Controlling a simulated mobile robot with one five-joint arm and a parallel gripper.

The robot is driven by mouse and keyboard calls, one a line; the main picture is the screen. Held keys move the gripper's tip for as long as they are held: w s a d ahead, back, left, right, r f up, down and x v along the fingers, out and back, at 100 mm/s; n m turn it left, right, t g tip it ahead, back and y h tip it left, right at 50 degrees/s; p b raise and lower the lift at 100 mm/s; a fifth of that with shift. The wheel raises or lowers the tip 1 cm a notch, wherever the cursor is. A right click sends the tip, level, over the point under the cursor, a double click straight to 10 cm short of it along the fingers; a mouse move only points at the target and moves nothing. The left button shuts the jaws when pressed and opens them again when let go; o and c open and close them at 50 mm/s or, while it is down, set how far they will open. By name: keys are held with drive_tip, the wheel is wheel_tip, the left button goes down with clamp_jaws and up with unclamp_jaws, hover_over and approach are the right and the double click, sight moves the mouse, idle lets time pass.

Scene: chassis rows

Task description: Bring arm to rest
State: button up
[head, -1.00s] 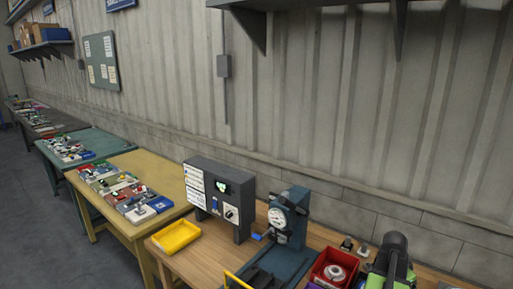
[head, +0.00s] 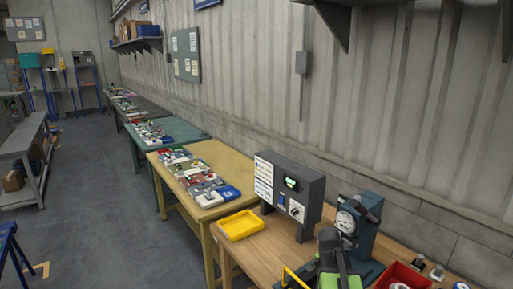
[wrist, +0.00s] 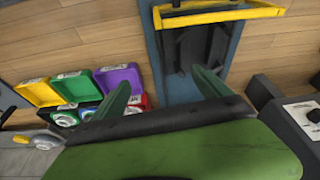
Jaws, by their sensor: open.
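My gripper (wrist: 162,92) is open in the wrist view. Its two green fingers are spread apart over the wooden bench, with nothing between them. A dark blue fixture base (wrist: 162,72) with a yellow bar (wrist: 220,15) lies beyond the fingertips. In the head view my green and black arm (head: 335,262) shows at the bottom, in front of the dial gauge stand (head: 370,222). The fingers are not clear in that view.
A grey control box (head: 315,195) and a yellow tray (head: 241,226) stand on the wooden bench. A red bin (head: 403,275) is at the lower right. Green (wrist: 76,86) and purple (wrist: 121,77) bins show in the wrist view. Open floor (head: 95,225) lies to the left.

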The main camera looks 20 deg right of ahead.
drive_tip(key=s+a+f+n+y, duration=0.1)
drive_tip(key=a+n, duration=0.5)
drive_tip(key=a, duration=0.8)
drive_tip(key=s+a+f+n+g+y, duration=0.1)
drive_tip(key=a+n, duration=0.5)
drive_tip(key=a, duration=0.8)
drive_tip(key=shift+s+a+f+n+g+y+b, duration=0.15)
drive_tip(key=shift+s+n+g+y+b, duration=0.15)
drive_tip(key=shift+s+y+b, duration=0.25)
drive_tip(key=shift+w, duration=0.15)
